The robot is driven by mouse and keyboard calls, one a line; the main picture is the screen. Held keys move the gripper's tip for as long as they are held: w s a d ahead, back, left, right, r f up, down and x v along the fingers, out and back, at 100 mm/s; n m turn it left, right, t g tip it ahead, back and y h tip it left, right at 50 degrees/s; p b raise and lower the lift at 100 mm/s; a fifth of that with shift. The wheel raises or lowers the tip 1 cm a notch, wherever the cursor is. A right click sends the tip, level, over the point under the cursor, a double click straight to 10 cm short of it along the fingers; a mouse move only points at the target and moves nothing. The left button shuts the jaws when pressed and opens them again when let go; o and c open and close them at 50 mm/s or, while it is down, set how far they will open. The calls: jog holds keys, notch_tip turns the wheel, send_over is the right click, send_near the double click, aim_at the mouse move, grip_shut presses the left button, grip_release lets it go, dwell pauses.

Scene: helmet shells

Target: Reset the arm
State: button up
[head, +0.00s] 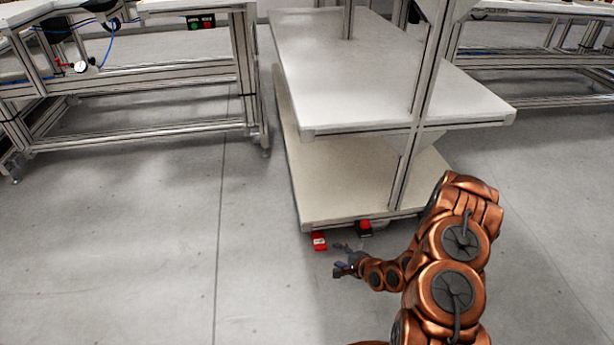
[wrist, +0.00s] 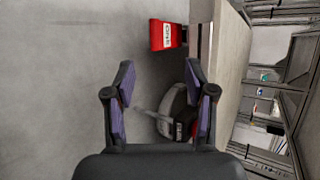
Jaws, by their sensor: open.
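My copper arm reaches down at the right of the head view, bent low in front of a shelf cart. My gripper (head: 339,260) is near the floor, just in front of the cart's lower edge. In the wrist view my gripper (wrist: 158,70) has its two dark fingers with purple pads spread wide apart. Nothing is held between them. Grey floor and part of a caster (wrist: 176,110) show beyond and between the fingers.
The two-shelf cart (head: 385,85) stands close ahead of my gripper. A red labelled piece (head: 319,241) sticks out at its foot; it also shows in the wrist view (wrist: 169,35). Workbenches (head: 150,70) stand behind. Open floor (head: 120,230) lies to the left.

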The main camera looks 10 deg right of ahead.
jog(key=s+r+n+g+h+p, duration=0.3)
jog(key=r+p, duration=0.5)
jog(key=r, duration=0.8)
jog(key=s+d+r+n+g+p, duration=0.1)
jog(key=s+r+n+g+p, duration=0.2)
jog(key=r+p, duration=0.85)
jog(key=s+r+n+g+h+p, duration=0.1)
jog(key=s+r+n+h+p, duration=0.3)
jog(key=r, duration=1.6)
jog(key=s+a+r+n+g+y+p, duration=0.1)
jog(key=s+a+r+n+g+p, duration=0.1)
jog(key=s+r+p, duration=0.4)
jog(key=s+a+r+n+g+p, duration=0.1)
jog(key=s+a+r+n+p, duration=0.1)
jog(key=s+a+r+p, duration=0.2)
jog(key=s+a+r+n+g+y+p, duration=0.1)
jog(key=s+r+p, duration=0.8)
jog(key=s+r, duration=0.9)
notch_tip(320, 180, up, 6)
jog(key=a+n+g, duration=0.1)
jog(key=a, duration=0.1)
jog(key=shift+a+r+n+g+y+p, duration=0.25)
jog(key=shift+a+n+g+y+p, duration=0.05)
jog(key=shift+p, duration=0.05)
jog(key=shift+c, duration=0.4)
